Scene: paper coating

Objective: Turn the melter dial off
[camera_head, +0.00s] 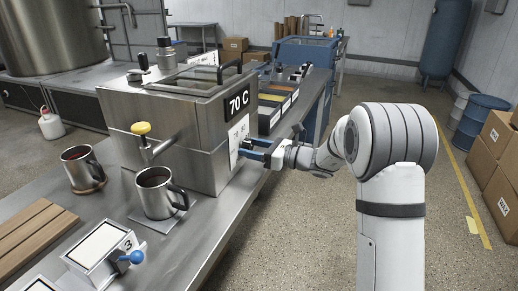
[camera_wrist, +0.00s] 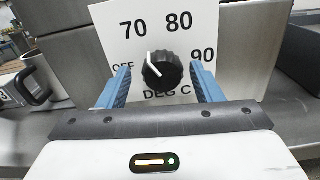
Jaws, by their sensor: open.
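The melter (camera_head: 170,120) is a steel box on the metal bench, with a black "70 C" sign (camera_head: 238,101) on it. In the wrist view, its black dial (camera_wrist: 165,72) sits on a white plate (camera_wrist: 205,30) marked OFF, 70, 80, 90 and DEG C. The dial's white pointer is angled up and slightly left, toward the 70 mark. My gripper (camera_wrist: 161,74) is open, with one blue finger on each side of the dial and gaps visible between. In the head view, my gripper (camera_head: 255,150) is at the plate, and the dial is hidden.
A mug (camera_head: 156,198) stands in front of the melter, below a yellow-knobbed tap (camera_head: 141,128). Another mug (camera_head: 80,172) is to its left. A device with a blue knob (camera_head: 100,250) is near the front. Trays (camera_head: 277,97) lie beyond the melter. Floor right of the bench is open.

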